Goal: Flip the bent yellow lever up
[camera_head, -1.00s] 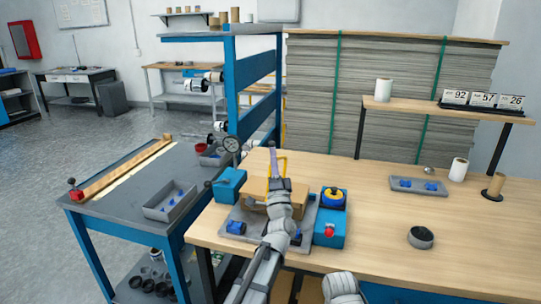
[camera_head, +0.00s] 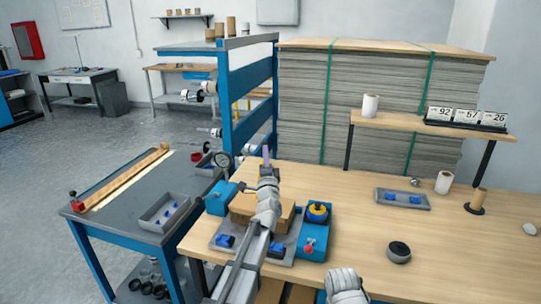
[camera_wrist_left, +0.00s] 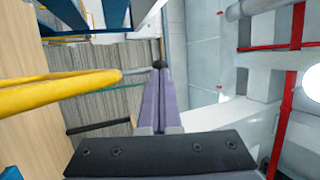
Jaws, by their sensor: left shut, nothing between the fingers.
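The bent yellow lever (camera_wrist_left: 60,88) crosses the left of the left wrist view and narrows toward a grey bar near my fingertips. I cannot tell whether it touches them. In the head view I cannot make it out; my left arm covers that area. My left gripper (camera_head: 266,158) points up over the machine, its purple fingers closed together with nothing between them. The fingers (camera_wrist_left: 156,98) also show in the left wrist view, with a small dark knob at their tips.
The machine has a brown block (camera_head: 242,206) and a blue box with a red knob (camera_head: 313,240). A grey tray (camera_head: 402,199) and a dark round bowl (camera_head: 398,252) lie at right. Table space between them is clear.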

